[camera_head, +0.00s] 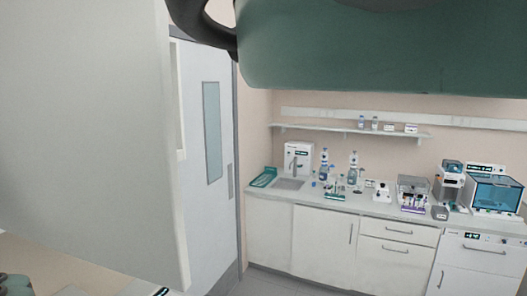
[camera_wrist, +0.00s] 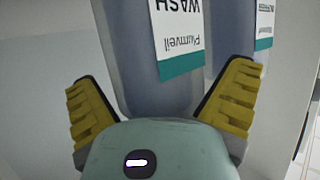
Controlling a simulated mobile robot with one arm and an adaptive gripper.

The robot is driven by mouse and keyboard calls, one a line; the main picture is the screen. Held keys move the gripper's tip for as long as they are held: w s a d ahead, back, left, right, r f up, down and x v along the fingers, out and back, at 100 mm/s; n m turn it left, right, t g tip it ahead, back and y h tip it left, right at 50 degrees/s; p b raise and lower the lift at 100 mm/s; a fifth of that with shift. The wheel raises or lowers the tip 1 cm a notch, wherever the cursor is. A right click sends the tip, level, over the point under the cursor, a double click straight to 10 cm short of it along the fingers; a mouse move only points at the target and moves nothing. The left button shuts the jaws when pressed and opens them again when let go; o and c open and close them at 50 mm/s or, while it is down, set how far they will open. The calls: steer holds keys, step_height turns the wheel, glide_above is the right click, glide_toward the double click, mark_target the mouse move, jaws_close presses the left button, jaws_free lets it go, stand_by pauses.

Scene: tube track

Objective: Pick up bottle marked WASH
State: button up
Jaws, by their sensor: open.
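The bottle marked WASH (camera_wrist: 133,60) fills the upper middle of the wrist view. It is bluish grey, with a white and teal label that reads upside down there. My gripper (camera_wrist: 162,78) is open, with one yellow ridged finger on each side of this bottle's visible end. I see no finger closed on it, and cannot tell whether either touches it. In the head view I cannot make out the gripper or pick out this bottle.
A second labelled bottle (camera_wrist: 222,35) stands close to the right in the wrist view. In the head view, a counter (camera_head: 318,206) with a sink and lab devices runs along the far wall under a shelf (camera_head: 340,129). A door (camera_head: 207,200) stands to its left.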

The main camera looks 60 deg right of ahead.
steer(key=c, duration=1.3)
